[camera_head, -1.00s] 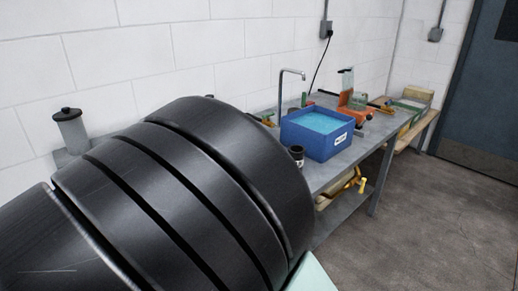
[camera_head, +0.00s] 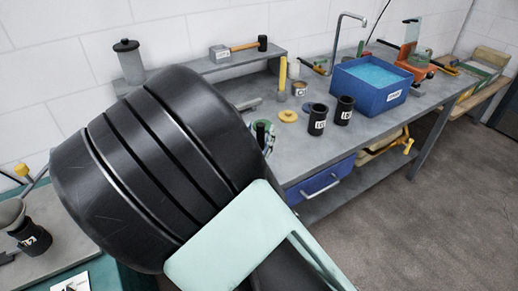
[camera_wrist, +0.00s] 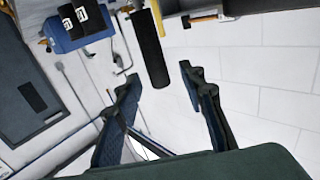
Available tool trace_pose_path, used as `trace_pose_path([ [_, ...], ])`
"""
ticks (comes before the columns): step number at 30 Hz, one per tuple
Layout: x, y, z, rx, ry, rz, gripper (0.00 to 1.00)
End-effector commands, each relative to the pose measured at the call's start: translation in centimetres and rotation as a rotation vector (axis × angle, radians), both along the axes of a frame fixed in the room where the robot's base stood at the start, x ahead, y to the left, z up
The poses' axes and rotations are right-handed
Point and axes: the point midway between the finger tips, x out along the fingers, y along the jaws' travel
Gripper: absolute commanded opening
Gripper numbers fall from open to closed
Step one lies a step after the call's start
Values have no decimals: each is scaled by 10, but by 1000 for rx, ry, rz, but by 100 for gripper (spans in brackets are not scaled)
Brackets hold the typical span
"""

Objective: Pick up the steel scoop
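I cannot make out the steel scoop for certain in either view. A grey, rounded metal piece (camera_head: 11,213) shows at the left edge of the head view beside a labelled black cup (camera_head: 31,238); I cannot tell what it is. My gripper (camera_wrist: 165,92) is open in the wrist view, with its two dark fingers well apart and nothing held. A dark cylinder (camera_wrist: 152,50) shows beyond the fingertips; it looks apart from them. In the head view my arm hides part of the bench, and the gripper is not seen.
The grey bench (camera_head: 345,150) carries a blue bin (camera_head: 368,88), two black labelled cups (camera_head: 317,119), a yellow ring (camera_head: 288,116) and a tap (camera_head: 340,38). A raised shelf (camera_head: 225,64) holds a hammer (camera_head: 238,49). A grey canister (camera_head: 130,62) stands by the wall. Floor is clear at right.

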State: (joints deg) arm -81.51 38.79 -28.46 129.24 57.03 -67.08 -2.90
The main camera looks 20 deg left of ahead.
Motion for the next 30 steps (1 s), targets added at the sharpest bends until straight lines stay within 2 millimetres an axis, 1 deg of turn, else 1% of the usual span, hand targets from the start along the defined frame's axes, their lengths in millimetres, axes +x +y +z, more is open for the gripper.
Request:
trace_pose_path([
  [1,9,-1,3,-2,-1,-3,37],
  [4,22,0,2,-2,-1,-3,37],
  [6,25,1,1,-1,0,-1,37],
  [11,25,1,1,-1,1,-1,37],
  [14,25,1,1,-1,0,-1,27],
  [21,24,1,1,-1,0,-1,1],
  [30,24,1,2,0,-1,-1,0],
])
